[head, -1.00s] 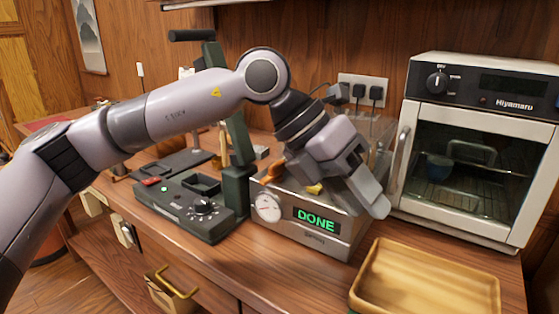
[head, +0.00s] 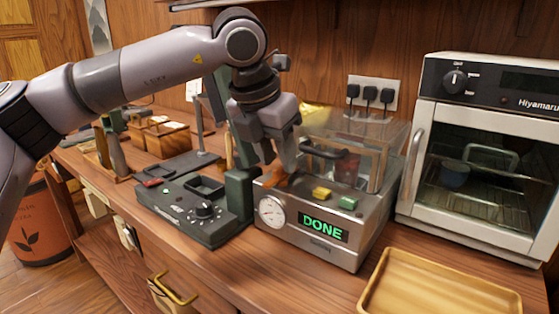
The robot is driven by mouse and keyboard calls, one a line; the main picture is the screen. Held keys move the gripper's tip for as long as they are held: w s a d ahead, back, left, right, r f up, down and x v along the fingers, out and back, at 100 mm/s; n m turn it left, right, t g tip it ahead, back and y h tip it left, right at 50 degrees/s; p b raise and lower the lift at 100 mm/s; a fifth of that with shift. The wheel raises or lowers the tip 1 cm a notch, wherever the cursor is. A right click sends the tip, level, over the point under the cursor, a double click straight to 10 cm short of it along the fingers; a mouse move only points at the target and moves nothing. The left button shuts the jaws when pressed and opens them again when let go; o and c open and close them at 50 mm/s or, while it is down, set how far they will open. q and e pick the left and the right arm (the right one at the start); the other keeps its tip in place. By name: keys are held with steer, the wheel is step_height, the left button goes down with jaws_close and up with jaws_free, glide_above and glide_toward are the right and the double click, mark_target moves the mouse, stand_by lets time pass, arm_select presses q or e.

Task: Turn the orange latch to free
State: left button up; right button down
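The orange latch (head: 273,179) sits on the left part of the top of a metal machine (head: 330,252) with a round gauge and a green "DONE" display. My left gripper (head: 278,160) points down right at the latch, its fingertips at or just above it. The fingers partly cover the latch, so I cannot tell whether they touch it or how far apart they are. The machine's clear lid (head: 385,132) with a dark handle (head: 325,152) stands behind the latch. My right gripper is out of view.
A yellow button (head: 321,194) and a green button (head: 348,203) lie right of the latch. A dark press (head: 190,215) stands close on the left. A white oven (head: 480,160) is on the right, and an empty wooden tray (head: 440,290) is in front.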

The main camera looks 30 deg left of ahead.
arm_select(q)
steer(key=shift+x, duration=0.9)
steer(key=shift+r, duration=0.1)
jaws_close()
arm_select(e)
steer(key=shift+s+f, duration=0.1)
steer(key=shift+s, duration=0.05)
